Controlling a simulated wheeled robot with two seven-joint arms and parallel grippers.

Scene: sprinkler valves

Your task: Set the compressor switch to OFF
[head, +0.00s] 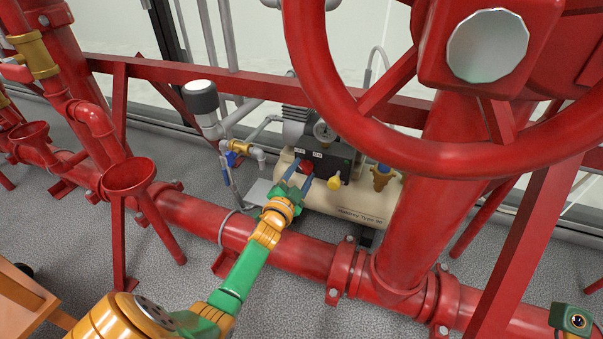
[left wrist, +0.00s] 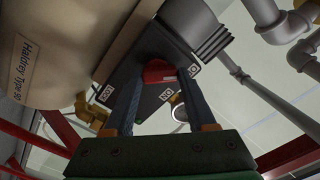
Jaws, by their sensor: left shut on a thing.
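The compressor (head: 345,200) is a beige tank with a dark control box (head: 328,163) on top, beyond the red pipe. A red switch knob (head: 307,166) sits on the box's face, with small white labels above it. My left gripper (head: 299,179) reaches over the pipe and is shut on the knob. In the left wrist view, the red knob (left wrist: 157,72) is between the two dark fingers of the left gripper (left wrist: 156,85), with an ON label (left wrist: 165,95) nearby. I cannot tell which label the knob points to.
A large red handwheel (head: 360,135) fills the upper right, close to the compressor. A thick red pipe (head: 210,220) runs in front under my left arm. Red funnels (head: 130,176) stand left.

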